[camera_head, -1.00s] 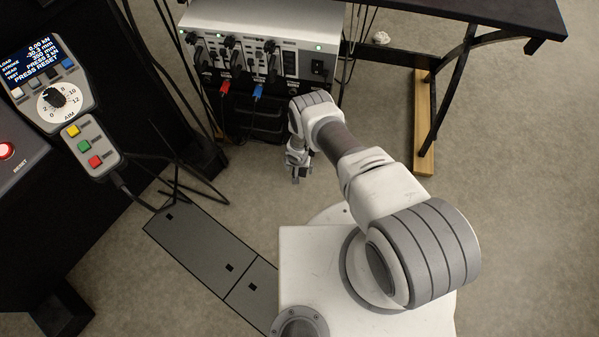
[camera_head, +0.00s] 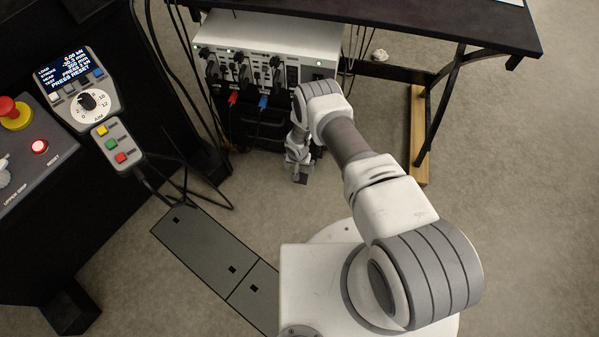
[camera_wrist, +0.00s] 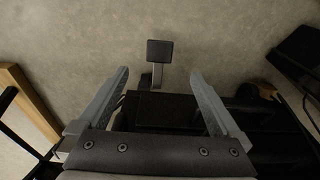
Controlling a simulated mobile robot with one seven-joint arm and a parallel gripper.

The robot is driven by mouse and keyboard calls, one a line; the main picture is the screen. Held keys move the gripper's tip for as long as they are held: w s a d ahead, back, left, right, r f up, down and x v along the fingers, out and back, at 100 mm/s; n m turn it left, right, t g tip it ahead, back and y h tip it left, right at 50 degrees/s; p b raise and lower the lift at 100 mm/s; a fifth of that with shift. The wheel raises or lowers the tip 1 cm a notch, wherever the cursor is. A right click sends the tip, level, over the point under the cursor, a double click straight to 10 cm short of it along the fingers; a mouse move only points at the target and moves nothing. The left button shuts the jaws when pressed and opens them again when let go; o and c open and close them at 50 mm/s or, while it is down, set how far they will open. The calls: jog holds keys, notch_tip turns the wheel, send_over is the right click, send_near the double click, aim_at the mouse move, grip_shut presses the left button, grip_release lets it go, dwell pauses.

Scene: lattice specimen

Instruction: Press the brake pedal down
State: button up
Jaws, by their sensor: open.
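The brake pedal (camera_wrist: 160,51) shows in the wrist view as a dark square pad on a short light metal arm. It stands at the top middle, beyond my fingertips. My gripper (camera_wrist: 159,70) is open and empty, with one finger on each side of the pedal's line. The pad appears apart from both fingers. In the head view my gripper (camera_head: 299,172) hangs low over the floor, in front of the cabinet with the plugs. I cannot make out the pedal in the head view.
A white-topped cabinet (camera_head: 275,45) with red and blue plugs stands behind my gripper. A black table (camera_head: 440,30) is at the back right. A black machine with a pendant (camera_head: 85,88) and cables is at left. Open floor (camera_head: 500,180) lies at right.

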jog(key=shift+s+r+p, duration=0.2)
jog(key=shift+r+p, duration=0.1)
jog(key=shift+r, duration=0.75)
